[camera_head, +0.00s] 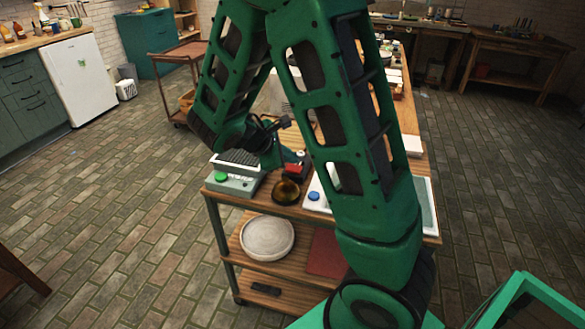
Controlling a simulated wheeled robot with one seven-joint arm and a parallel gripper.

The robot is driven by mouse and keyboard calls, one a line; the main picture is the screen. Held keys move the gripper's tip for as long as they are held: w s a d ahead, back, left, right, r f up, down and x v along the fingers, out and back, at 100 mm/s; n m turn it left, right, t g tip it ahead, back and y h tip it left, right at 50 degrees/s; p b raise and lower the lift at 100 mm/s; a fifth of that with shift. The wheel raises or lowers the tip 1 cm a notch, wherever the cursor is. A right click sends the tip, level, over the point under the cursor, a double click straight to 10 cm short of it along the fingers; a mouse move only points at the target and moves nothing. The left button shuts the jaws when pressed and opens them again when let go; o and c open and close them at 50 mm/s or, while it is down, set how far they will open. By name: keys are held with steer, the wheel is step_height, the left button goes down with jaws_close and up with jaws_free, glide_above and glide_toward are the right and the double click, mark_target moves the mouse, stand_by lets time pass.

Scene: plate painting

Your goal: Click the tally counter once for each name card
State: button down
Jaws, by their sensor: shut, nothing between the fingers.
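My gripper (285,164), small in the picture, hangs over the front end of the wooden work table (262,208), and its fingers are shut and empty. A small red and dark object (294,170) is right beside the fingers; I cannot tell whether they touch it. A round brass-coloured object (286,192) stands just in front of it. I cannot tell which of these, if either, is the tally counter. A pale grey device with a green button (221,177) sits at the left front corner. No name card can be made out for certain; my arm hides much of the table.
A pale tray (429,200) with a blue button (314,196) by its left edge lies partly behind my arm. A white block (412,145) is on the right edge. A pale round dish (267,238) is on the shelf below.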

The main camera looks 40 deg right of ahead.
mark_target(292, 169)
steer(key=shift+f, duration=0.1)
stand_by(0.6)
steer(key=shift+s+f, duration=0.15)
steer(key=shift+f, duration=0.15)
steer(key=shift+f, duration=0.45)
stand_by(0.7)
steer(key=shift+r, duration=0.9)
steer(key=shift+r, duration=2.5)
